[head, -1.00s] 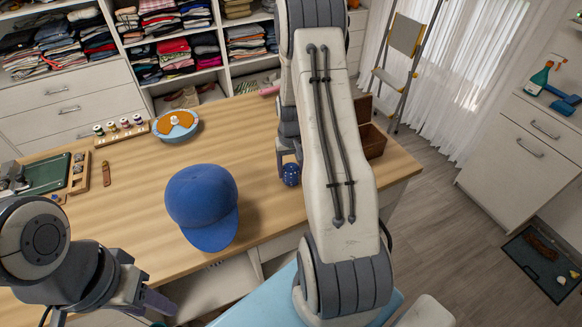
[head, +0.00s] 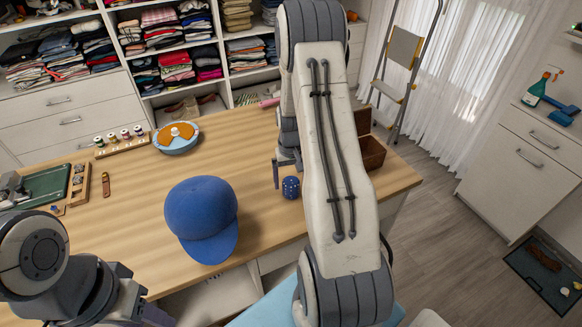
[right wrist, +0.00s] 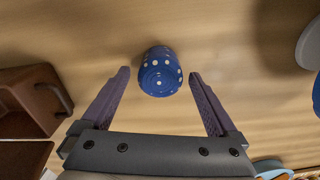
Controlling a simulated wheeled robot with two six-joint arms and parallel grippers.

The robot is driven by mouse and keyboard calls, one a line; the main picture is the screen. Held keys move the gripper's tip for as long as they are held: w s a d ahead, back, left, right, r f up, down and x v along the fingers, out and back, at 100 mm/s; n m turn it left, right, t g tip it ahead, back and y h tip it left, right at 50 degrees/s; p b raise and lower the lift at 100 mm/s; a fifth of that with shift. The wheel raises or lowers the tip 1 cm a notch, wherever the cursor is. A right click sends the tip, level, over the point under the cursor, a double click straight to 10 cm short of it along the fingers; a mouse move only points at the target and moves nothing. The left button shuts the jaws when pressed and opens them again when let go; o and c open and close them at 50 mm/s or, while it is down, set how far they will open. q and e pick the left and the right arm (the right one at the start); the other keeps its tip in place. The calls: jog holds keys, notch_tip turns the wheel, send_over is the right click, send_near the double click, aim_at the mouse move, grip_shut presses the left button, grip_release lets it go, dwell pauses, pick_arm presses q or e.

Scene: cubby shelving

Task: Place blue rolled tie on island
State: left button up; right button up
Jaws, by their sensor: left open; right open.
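The blue rolled tie with white dots (head: 291,187) stands on the wooden island top (head: 130,215), to the right of the blue cap. My right gripper (head: 286,172) is open around or just short of it; my arm hides part of this gripper in the head view. In the right wrist view the tie (right wrist: 160,72) sits between the two open fingertips (right wrist: 159,80), with a gap on each side. My left gripper (head: 145,316) is open and empty at the lower left, partly cut off by the frame edge.
A blue cap (head: 200,217) lies near the island's front edge. A brown wooden box (head: 372,154) stands to the right of my right arm. A round blue dish (head: 176,138), a spool rack (head: 122,145) and a green tray (head: 45,185) lie at the left.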

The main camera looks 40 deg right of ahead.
aim_at(291, 180)
notch_tip(291, 180, up, 10)
jog(key=b, duration=0.2)
jog(key=a+r+n, duration=0.3)
jog(key=a+r, duration=0.1)
jog(key=a, duration=0.8)
jog(key=s+a+r+n, duration=0.1)
jog(key=s+a+n, duration=0.1)
jog(key=a, duration=0.4)
jog(key=s+a+r+n, duration=0.1)
jog(key=s+a+r, duration=0.15)
jog(key=a, duration=0.35)
jog(key=s+a+n, duration=0.3)
jog(key=s+a, duration=0.2)
jog(key=s, duration=0.3)
jog(key=s+a+n+y, duration=0.1)
jog(key=s+a+n, duration=0.2)
jog(key=s, duration=0.6)
jog(key=shift+a, duration=1.1)
jog(key=shift+c, duration=0.3)
